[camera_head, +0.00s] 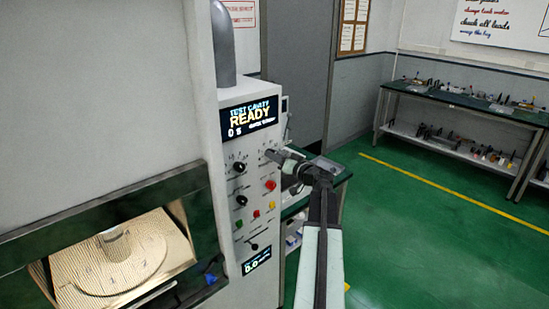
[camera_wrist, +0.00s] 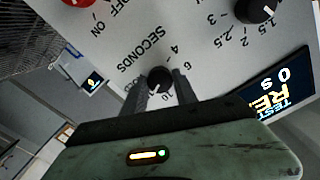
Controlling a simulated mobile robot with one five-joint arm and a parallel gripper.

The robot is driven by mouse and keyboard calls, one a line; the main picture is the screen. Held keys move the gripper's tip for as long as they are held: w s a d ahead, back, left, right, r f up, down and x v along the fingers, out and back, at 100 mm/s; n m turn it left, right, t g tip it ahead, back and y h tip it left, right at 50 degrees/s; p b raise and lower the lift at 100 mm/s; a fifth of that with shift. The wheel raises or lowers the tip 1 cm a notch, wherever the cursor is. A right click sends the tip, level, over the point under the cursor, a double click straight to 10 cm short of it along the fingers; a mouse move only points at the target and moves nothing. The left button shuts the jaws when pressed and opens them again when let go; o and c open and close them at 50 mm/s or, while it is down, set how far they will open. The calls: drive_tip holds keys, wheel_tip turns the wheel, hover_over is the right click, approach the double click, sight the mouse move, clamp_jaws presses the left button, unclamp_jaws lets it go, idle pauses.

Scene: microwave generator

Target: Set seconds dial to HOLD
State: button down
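The seconds dial (camera_wrist: 158,78) is a small black knob on the pale control panel, with "SECONDS" and printed numbers around it in the wrist view. A small white mark shows on its lower side, but the setting it points to is unclear. My gripper (camera_wrist: 161,84) has one finger on each side of the knob. The gaps are very small, and I cannot tell whether the fingers touch it. The HOLD label cannot be read.
The display (camera_head: 249,117) reads READY and 0 S. Two other black knobs (camera_head: 240,168) (camera_head: 241,200), a red button (camera_head: 270,185) and small coloured buttons are close by on the panel. The open cavity (camera_head: 72,284) is at left. Green floor is clear at right.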

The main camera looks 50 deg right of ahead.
drive_tip(key=shift+w+d+r+m, duration=0.1)
drive_tip(key=shift+m, duration=4.3)
drive_tip(key=c, duration=1)
unclamp_jaws()
drive_tip(key=shift+o, duration=0.2)
